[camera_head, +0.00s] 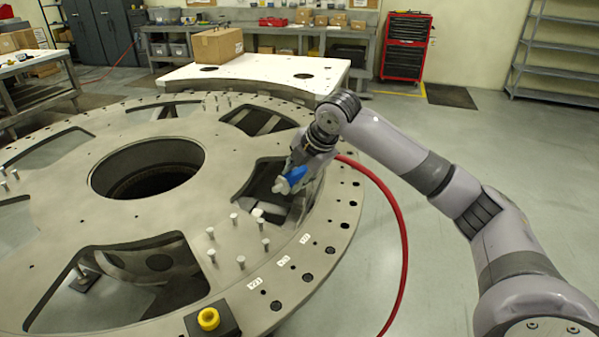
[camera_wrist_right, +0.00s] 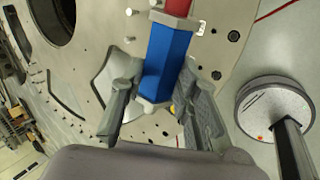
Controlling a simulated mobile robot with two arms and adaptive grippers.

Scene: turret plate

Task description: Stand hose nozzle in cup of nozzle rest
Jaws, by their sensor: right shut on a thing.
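The hose nozzle (camera_head: 291,181) has a blue body and pale ends. My right gripper (camera_head: 302,178) is shut on it, holding it tilted above the right-hand opening of the turret plate. In the right wrist view the blue nozzle (camera_wrist_right: 167,62) lies between the two fingers of the gripper (camera_wrist_right: 160,78), with the red hose (camera_wrist_right: 179,7) at its far end. The nozzle rest (camera_head: 209,319), a dark block with a yellow ring-shaped cup, sits at the plate's near edge, apart from the nozzle. My left gripper is not in view.
The large round turret plate (camera_head: 140,215) has wide openings and several upright pins (camera_head: 258,213) between nozzle and rest. The red hose (camera_head: 401,225) loops over the plate's right edge towards the floor. A white table with a cardboard box (camera_head: 218,45) stands behind.

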